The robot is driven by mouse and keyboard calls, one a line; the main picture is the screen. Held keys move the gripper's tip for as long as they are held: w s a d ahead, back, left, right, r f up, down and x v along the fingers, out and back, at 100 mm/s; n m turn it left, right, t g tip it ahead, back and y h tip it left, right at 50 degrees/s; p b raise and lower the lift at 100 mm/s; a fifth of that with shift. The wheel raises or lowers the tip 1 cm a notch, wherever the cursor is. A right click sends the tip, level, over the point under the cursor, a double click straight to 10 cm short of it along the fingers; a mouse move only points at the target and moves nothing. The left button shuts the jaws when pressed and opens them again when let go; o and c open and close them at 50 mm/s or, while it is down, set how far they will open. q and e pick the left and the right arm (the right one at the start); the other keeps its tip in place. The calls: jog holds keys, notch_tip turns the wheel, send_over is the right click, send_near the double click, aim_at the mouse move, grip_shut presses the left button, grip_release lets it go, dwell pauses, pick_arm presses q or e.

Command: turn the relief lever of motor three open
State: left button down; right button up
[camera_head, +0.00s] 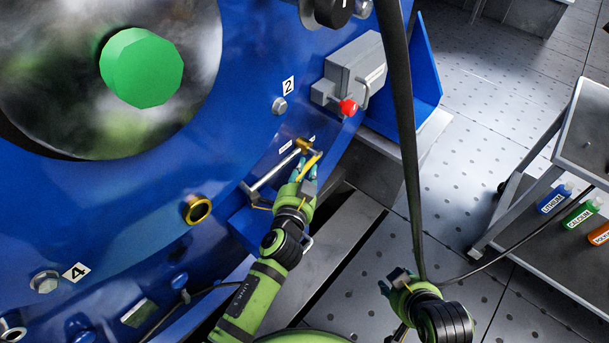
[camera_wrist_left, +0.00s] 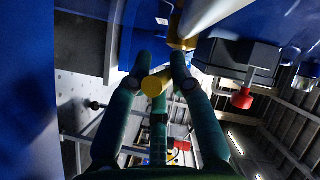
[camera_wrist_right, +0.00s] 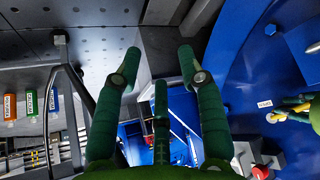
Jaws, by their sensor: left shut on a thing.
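The relief lever (camera_head: 312,161) is a yellow handle on a brass valve (camera_head: 303,144) at the end of a silver pipe (camera_head: 275,173), on the side of the big blue housing. My left gripper (camera_head: 305,174) is at the lever, with its fingers closed around it. In the left wrist view the lever's round yellow end (camera_wrist_left: 156,84) sits between the fingertips (camera_wrist_left: 164,82), below the brass fitting (camera_wrist_left: 181,42). The small labels by the valve are too small to read. My right gripper (camera_wrist_right: 160,62) is open and empty, low at the right in the head view, apart from the housing.
A grey box with a red knob (camera_head: 348,107) is mounted up and right of the valve. A dark hanging cable (camera_head: 403,120) runs down between the housing and a cart (camera_head: 590,130) carrying several bottles. Perforated floor (camera_head: 450,180) lies open between them.

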pick_arm(q)
jog(key=shift+w+t+b, duration=0.1)
jog(key=shift+t+b, duration=0.2)
jog(key=shift+b, duration=0.5)
pick_arm(e)
notch_tip(320, 180, up, 7)
jog(key=w+a+t, duration=0.1)
jog(key=w+t, duration=0.1)
jog(key=t, duration=0.1)
jog(key=shift+w+a+y, duration=0.2)
jog(key=shift+w+y, duration=0.15)
jog(key=shift+y, duration=0.05)
jog(key=shift+f, duration=0.1)
pick_arm(q)
jog(key=c, duration=1.1)
grip_release()
jog(key=shift+f, duration=0.1)
jog(key=shift+s, duration=0.25)
jog(key=s, duration=0.3)
jog(key=s+a+r, duration=0.1)
jog(key=s, duration=0.7)
jog(key=shift+s+a+r, duration=0.2)
jog(key=shift+s, duration=0.05)
